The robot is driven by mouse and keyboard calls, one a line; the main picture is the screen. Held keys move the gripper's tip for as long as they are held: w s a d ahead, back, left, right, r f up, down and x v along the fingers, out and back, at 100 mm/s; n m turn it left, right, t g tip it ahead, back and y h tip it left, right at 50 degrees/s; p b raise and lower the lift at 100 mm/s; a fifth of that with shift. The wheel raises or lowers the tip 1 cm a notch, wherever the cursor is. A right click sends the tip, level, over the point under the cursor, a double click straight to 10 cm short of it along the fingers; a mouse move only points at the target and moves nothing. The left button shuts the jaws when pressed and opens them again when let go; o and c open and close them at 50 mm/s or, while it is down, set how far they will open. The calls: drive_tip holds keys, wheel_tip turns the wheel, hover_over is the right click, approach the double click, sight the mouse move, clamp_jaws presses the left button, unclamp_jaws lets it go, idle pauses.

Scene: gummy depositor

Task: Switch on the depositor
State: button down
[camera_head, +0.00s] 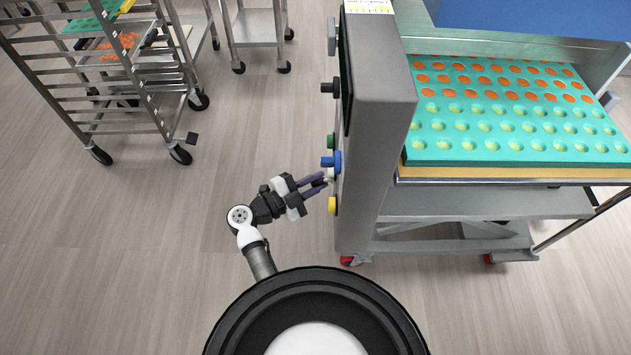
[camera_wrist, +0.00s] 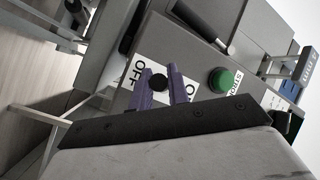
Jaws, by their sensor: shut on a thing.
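The depositor (camera_head: 385,95) is a grey machine with a control panel on its left side. In the wrist view, a small black knob (camera_wrist: 158,82) sits on the panel by a white label reading OFF (camera_wrist: 140,70) and a second label, partly hidden, starting with O. My gripper (camera_head: 325,179) is at the lower panel, level with the knobs. In the wrist view, its purple fingers (camera_wrist: 160,75) stand on either side of the black knob and are shut on it. Which way the knob points I cannot tell.
A green button (camera_wrist: 222,80) sits beside the knob. Blue (camera_head: 336,161) and yellow (camera_head: 333,205) controls flank my fingertips. A teal mold tray (camera_head: 515,160) with orange and yellow-green cavities lies on the depositor. A rack (camera_head: 160,75) stands back left; the floor between is clear.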

drive_tip(key=shift+r, duration=0.15)
drive_tip(key=r+y+p, duration=0.1)
drive_tip(key=p, duration=0.3)
drive_tip(key=shift+a+r+m+g, duration=0.1)
drive_tip(key=shift+r+m+g, duration=0.1)
drive_tip(key=shift+m+g, duration=0.15)
drive_tip(key=r+m+y+p, duration=0.1)
drive_tip(key=p, duration=0.3)
drive_tip(key=g+y+p, duration=0.1)
drive_tip(key=y+p, duration=0.1)
drive_tip(key=p, duration=0.1)
drive_tip(key=shift+a+r+m+p, duration=0.1)
drive_tip(key=shift+r+m+p, duration=0.25)
drive_tip(key=shift+p, duration=0.05)
drive_tip(key=y+p, duration=0.1)
drive_tip(key=p, duration=0.1)
drive_tip(key=y+p, duration=0.1)
drive_tip(key=p, duration=0.1)
drive_tip(key=shift+r+m+g, duration=0.2)
drive_tip(key=shift+m+g, duration=0.05)
drive_tip(key=shift+m, duration=0.15)
drive_tip(key=shift+d+m+y+p, duration=0.2)
drive_tip(key=shift+m+y+p, duration=0.2)
drive_tip(key=shift+y+p, duration=0.55)
drive_tip(key=c, duration=1.4)
unclamp_jaws()
drive_tip(key=shift+o, duration=0.2)
